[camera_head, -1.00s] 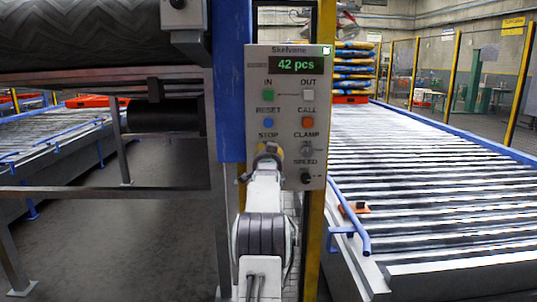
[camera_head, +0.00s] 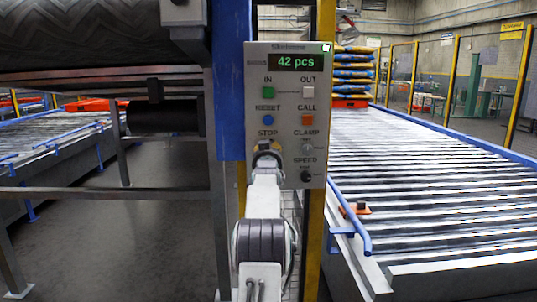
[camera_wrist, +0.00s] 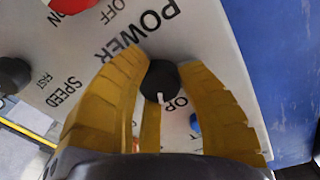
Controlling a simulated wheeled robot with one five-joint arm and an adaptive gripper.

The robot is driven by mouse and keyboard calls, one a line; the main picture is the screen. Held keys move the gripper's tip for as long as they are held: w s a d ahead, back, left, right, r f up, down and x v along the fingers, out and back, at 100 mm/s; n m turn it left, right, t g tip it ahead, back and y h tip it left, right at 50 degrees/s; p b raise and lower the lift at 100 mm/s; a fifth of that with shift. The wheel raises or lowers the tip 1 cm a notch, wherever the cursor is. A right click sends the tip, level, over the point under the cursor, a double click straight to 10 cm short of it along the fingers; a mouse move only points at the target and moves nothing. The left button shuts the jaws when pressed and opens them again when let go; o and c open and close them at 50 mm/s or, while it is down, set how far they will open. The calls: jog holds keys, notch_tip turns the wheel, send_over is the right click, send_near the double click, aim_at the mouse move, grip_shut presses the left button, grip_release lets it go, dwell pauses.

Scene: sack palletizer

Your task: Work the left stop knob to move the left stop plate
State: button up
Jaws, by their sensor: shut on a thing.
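The left stop knob (camera_wrist: 163,76) is a round black knob with a white pointer mark on the grey control panel (camera_head: 316,180). It also carries a STOP label above it in the head view. My gripper (camera_wrist: 160,85) has its yellow fingers closed around the knob, one on each side. In the head view my gripper (camera_head: 267,152) is at the panel's lower left, just under the STOP label, and hides the knob. I cannot pick out the left stop plate with certainty.
A black SPEED knob (camera_head: 306,176) sits close to the right of my gripper. A blue RESET button (camera_head: 268,120) is above it. A blue post (camera_head: 231,90) stands left of the panel. A roller conveyor (camera_head: 430,180) with an orange block (camera_head: 355,208) lies to the right.

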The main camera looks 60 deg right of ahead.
jog(key=shift+w, duration=0.1)
jog(key=o, duration=1.2)
jog(key=v, duration=1.2)
jog(key=shift+w, duration=0.1)
